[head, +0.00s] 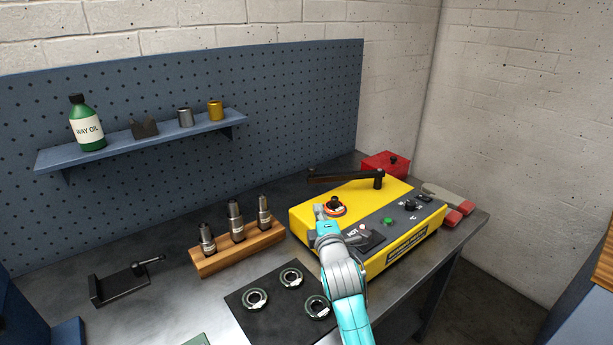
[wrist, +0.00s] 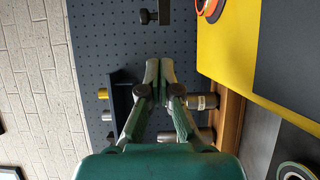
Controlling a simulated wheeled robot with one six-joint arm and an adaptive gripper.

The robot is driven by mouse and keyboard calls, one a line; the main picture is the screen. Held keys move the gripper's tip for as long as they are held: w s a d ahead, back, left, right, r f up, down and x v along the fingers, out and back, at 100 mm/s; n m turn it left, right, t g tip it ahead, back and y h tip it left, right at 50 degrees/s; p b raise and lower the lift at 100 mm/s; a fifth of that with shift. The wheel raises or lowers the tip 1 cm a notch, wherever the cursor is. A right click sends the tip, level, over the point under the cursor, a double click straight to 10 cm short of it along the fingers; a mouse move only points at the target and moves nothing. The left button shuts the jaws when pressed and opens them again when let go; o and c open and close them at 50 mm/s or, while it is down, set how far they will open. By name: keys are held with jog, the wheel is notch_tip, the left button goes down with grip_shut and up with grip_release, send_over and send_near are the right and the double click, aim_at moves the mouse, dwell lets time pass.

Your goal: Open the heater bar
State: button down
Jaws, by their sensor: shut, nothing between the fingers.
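The yellow heater (head: 299,222) stands on the bench at the right. Its black heater bar (head: 340,178) lies roughly level above the back of the heater. It runs left from a black post (head: 379,181) at its right end. My gripper (head: 319,209) is at the heater's left side, in front of the bar and apart from it. In the wrist view my gripper (wrist: 159,63) has its fingertips together with nothing between them. A dark piece with a knob (wrist: 154,14) shows beyond the fingertips; I cannot tell whether it is the bar.
An orange ring with a black knob (head: 335,209) sits on the heater beside my gripper. A wooden block (head: 238,256) with upright tools stands left of the heater. A dark mat (head: 270,321) with bearings lies in front. A red box (head: 385,163) stands behind the heater.

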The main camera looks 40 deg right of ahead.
aim_at(308, 179)
jog(key=x, duration=1.4)
